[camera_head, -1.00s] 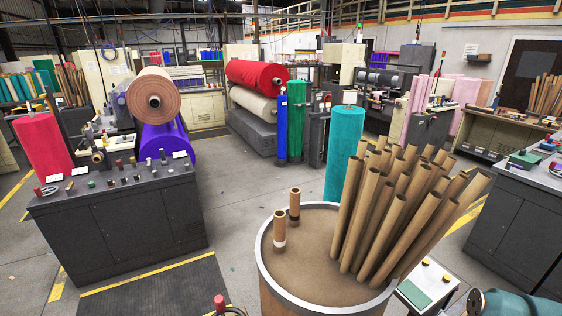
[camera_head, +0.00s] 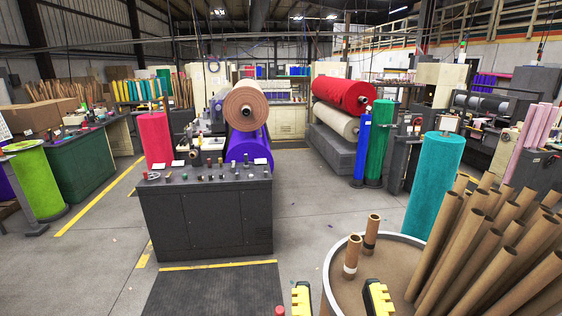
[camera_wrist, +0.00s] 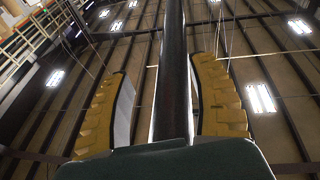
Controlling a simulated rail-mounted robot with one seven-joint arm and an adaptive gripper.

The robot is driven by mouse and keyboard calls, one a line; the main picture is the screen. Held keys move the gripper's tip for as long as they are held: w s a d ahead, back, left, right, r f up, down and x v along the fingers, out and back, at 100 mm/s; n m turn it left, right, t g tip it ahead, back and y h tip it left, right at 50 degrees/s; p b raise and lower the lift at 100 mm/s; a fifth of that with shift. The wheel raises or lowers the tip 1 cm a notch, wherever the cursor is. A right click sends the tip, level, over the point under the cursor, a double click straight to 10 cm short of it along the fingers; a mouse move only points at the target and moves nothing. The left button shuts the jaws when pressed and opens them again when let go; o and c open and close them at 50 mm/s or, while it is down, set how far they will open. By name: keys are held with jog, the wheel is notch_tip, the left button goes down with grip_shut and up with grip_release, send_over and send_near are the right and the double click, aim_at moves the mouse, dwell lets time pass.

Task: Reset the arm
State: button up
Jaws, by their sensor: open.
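My gripper (camera_head: 338,300) shows at the bottom edge of the head view as two yellow fingers set apart. In the wrist view my gripper (camera_wrist: 166,95) is open, with a yellow, ridged finger on each side and nothing held between them. The wrist view looks up at the ceiling and its lamps. A dark vertical bar runs up the middle of that view behind the fingers; I cannot tell what it is. In the head view the fingers are in front of the near rim of a round drum (camera_head: 328,268).
Many cardboard tubes (camera_head: 500,240) stand in the drum at right, two short ones (camera_head: 352,256) at its left. A teal roll (camera_head: 434,190) stands behind. A dark control cabinet (camera_head: 210,222) stands left of centre. The grey floor (camera_head: 310,215) between is open.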

notch_tip(320, 180, up, 24)
jog(key=s+t+p, duration=0.1)
jog(key=p, duration=2)
jog(key=shift+s+m, duration=0.3)
jog(key=shift+s, duration=0.05)
jog(key=shift+d+f, duration=0.1)
jog(key=shift+d, duration=0.05)
